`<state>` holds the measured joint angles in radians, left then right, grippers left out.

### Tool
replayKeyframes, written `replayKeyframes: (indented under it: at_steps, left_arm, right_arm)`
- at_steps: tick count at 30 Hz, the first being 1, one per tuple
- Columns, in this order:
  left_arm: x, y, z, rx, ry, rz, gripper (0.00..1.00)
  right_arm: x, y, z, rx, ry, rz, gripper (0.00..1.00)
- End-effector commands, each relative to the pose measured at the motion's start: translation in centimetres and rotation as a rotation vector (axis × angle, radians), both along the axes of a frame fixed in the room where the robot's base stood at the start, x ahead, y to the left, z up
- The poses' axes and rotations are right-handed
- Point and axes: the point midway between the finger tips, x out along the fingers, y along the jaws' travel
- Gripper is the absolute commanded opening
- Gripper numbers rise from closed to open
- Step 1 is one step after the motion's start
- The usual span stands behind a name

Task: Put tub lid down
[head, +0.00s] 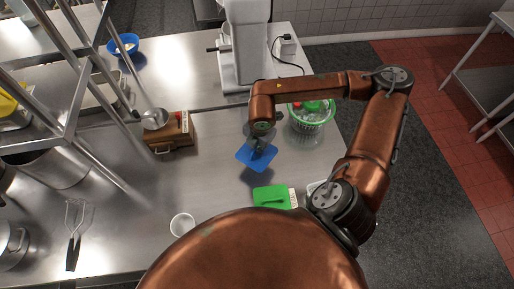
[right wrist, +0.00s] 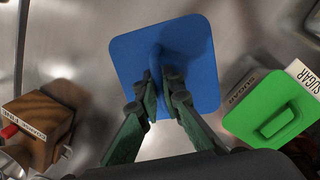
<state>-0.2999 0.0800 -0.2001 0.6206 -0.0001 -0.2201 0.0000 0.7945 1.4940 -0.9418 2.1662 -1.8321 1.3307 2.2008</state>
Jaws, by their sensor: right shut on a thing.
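A blue square tub lid (head: 257,157) shows in the head view below my right gripper (head: 258,146). In the right wrist view my right gripper (right wrist: 161,88) is shut on the raised handle of the blue lid (right wrist: 196,62). My left gripper is not in view.
A wooden box (head: 171,133) stands left of the lid. A clear salad spinner (head: 306,125) with a green rim stands to the right. Bare steel lies left of the lid.

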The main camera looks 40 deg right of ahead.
Motion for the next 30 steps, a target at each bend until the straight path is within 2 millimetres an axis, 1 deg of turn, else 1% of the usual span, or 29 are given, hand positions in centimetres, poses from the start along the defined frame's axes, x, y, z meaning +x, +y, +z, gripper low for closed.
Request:
replayKeyframes:
  at_steps: [1, 3, 6, 10, 17, 21, 24, 30]
  left_arm:
    - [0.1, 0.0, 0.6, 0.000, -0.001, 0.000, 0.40]
    - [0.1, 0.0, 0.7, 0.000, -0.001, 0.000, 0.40]
    - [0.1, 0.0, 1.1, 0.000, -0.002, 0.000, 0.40]
    - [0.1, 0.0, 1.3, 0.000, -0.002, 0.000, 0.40]
    - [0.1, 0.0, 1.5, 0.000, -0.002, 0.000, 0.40]
    - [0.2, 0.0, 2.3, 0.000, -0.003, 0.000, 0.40]
    - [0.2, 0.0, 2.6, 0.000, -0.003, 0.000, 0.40]
    - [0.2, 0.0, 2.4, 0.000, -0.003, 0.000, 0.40]
  right_arm:
    - [0.9, -0.9, -0.3, -0.001, 0.001, -0.005, 0.00]
    - [1.6, -1.5, -1.9, 0.000, 0.002, -0.002, 0.00]
    - [2.6, -2.4, -3.7, 0.000, 0.003, -0.001, 0.00]
    - [3.5, -3.1, -5.1, 0.001, 0.001, 0.000, 0.00]
    - [4.2, -3.7, -6.3, -0.001, 0.001, 0.002, 0.00]
    - [4.2, -3.6, -8.1, 0.001, 0.003, 0.002, 0.00]
    - [4.2, -3.7, -9.1, 0.001, 0.000, 0.001, 0.00]
    - [4.2, -3.7, -9.4, 0.001, -0.001, 0.001, 0.00]
